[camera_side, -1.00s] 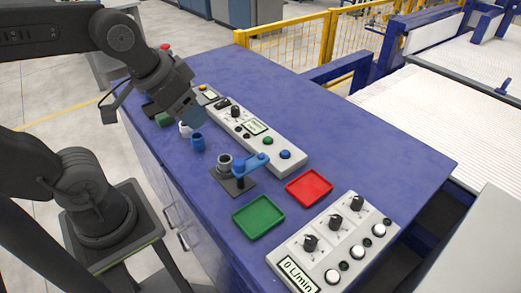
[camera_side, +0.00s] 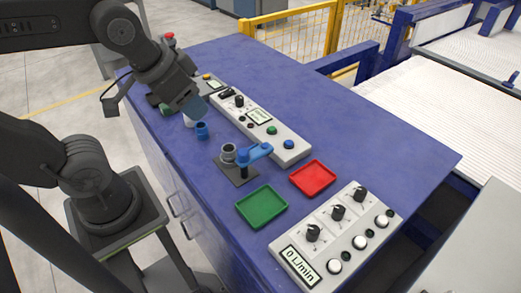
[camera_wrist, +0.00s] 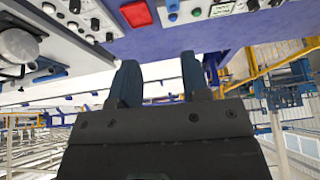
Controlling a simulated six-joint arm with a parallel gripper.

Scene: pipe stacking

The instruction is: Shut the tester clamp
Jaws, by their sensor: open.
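The tester clamp is a dark base plate (camera_side: 239,174) with a grey round socket (camera_side: 228,153) and a blue clamp lever (camera_side: 257,152) on a post beside it. The lever points to the right, away from the socket, whose top is uncovered. My gripper (camera_side: 193,107) hangs above the table, up and left of the clamp and apart from it. In the wrist view, its two dark blue fingers (camera_wrist: 160,82) are spread with nothing between them. I cannot make out the clamp in the wrist view.
A blue cylinder (camera_side: 202,130) stands below my gripper, with a white piece behind it. A long control box (camera_side: 286,151) lies behind the clamp. A green tray (camera_side: 262,207), a red tray (camera_side: 313,179) and a flow panel (camera_side: 336,234) stand in front. The right side of the blue table is clear.

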